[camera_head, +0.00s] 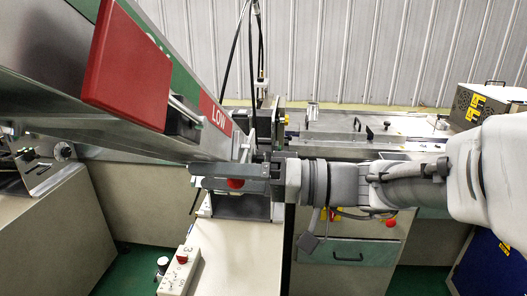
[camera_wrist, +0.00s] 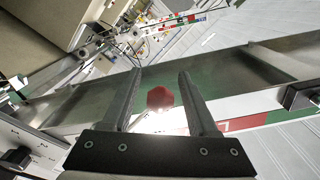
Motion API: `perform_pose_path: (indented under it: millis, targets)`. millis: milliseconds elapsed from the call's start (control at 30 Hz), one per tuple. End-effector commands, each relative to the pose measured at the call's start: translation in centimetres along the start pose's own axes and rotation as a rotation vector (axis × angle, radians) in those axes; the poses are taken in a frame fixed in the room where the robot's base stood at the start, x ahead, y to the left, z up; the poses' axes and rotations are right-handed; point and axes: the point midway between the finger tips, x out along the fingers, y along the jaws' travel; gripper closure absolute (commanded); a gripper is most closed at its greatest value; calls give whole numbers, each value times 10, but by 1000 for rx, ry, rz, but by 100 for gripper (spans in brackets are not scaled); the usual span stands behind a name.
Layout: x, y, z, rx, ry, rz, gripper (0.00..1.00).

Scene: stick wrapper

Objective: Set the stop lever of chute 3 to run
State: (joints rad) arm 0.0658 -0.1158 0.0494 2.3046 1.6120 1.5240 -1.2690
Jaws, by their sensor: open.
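My gripper (camera_head: 194,177) is open and reaches left beside the lower end of a slanted metal chute (camera_head: 205,148). A red knob (camera_head: 236,183), seemingly the stop lever's end, shows at the fingers in the head view. In the wrist view, the knob (camera_wrist: 160,97) lies between the two open fingers (camera_wrist: 159,74), in front of the chute's metal trough (camera_wrist: 225,75). I cannot tell whether a finger touches it. The lever's shaft is mostly hidden, and its setting cannot be read. No number is readable on this chute.
A large red plate (camera_head: 127,65) stands over the chute at upper left. A red LOW label (camera_head: 216,113) is on the chute's side. A small box with buttons (camera_head: 180,270), marked 3, stands at lower left. A cream cabinet (camera_head: 235,255) is below my gripper.

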Motion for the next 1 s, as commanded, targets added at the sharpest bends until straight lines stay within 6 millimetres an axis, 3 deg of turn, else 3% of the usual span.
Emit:
perform_pose_path:
  millis: [233, 700, 1000]
  targets:
    - [-18, 1, 0, 0, 3, 2, 41]
    - [-129, 2, 0, 0, 4, 3, 41]
    - [-170, 1, 0, 1, 1, 1, 41]
